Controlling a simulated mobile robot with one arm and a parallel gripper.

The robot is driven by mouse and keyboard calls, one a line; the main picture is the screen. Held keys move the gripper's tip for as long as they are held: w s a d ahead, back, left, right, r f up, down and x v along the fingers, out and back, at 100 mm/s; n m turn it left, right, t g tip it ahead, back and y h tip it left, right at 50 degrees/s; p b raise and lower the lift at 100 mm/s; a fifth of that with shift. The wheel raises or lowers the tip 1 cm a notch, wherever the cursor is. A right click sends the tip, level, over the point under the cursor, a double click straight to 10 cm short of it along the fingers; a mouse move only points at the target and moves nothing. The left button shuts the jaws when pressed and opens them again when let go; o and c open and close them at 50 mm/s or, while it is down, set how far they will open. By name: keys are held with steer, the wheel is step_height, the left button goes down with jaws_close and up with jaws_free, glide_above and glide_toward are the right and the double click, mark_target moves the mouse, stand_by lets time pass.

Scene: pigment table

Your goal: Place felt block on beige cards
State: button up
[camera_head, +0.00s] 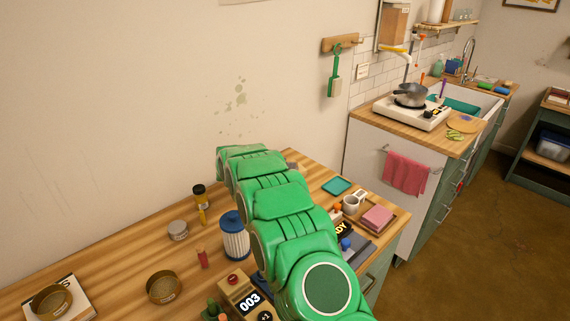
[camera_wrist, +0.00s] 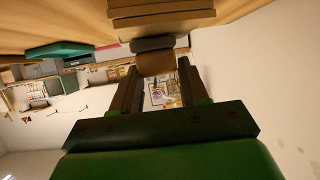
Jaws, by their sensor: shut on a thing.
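In the wrist view, my gripper (camera_wrist: 157,68) is shut on the felt block (camera_wrist: 155,64), a brown block with a dark grey layer (camera_wrist: 152,44) on the side away from my palm. A layered beige stack, which looks like the beige cards (camera_wrist: 160,20), shows at the top centre, lined up just beyond the grey layer. I cannot tell whether the block touches the stack. In the head view, my green arm covers the middle of the table and hides my gripper, the block and the cards.
The wooden table (camera_head: 120,255) holds a blue-and-white ribbed cylinder (camera_head: 235,238), a red stick (camera_head: 202,258), a brass bowl (camera_head: 164,287) and a grey tin (camera_head: 178,230). A teal pad (camera_head: 337,186) and a tray with a pink block (camera_head: 377,217) lie right of my arm.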

steer(key=o, duration=1.1)
steer(key=shift+f, duration=0.1)
steer(key=shift+c, duration=0.2)
steer(key=v, duration=1.2)
steer(key=shift+r, duration=0.2)
steer(key=shift+w+r, duration=0.1)
